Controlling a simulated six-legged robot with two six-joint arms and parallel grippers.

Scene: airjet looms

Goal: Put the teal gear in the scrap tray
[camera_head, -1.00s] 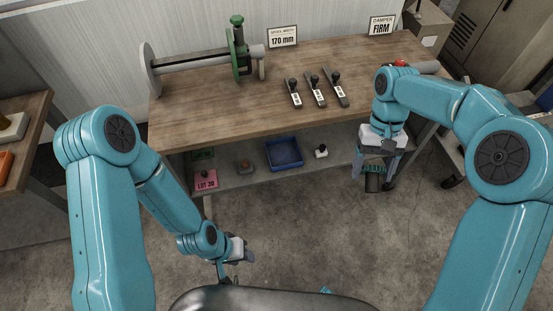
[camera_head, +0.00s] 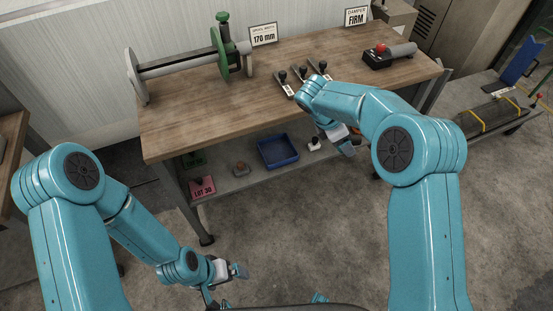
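I cannot make out the teal gear in the head view. A blue open tray (camera_head: 296,158) sits on the lower shelf under the bench and looks empty; I see no label marking it as the scrap tray. My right gripper (camera_head: 348,147) hangs in front of the bench's front edge, to the right of the blue tray. It is partly hidden by its own arm, and its fingers are too small to read. My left gripper (camera_head: 240,271) is low over the floor, in front of the bench and well away from the tray. Its finger gap is unclear.
The wooden bench (camera_head: 190,120) carries a spool stand (camera_head: 185,64), several black levers and a red-button box (camera_head: 381,57). The lower shelf also holds a pink LOT 30 card (camera_head: 202,188), a brown-grey part (camera_head: 241,169) and a black-knobbed part (camera_head: 314,144). Floor in front is clear.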

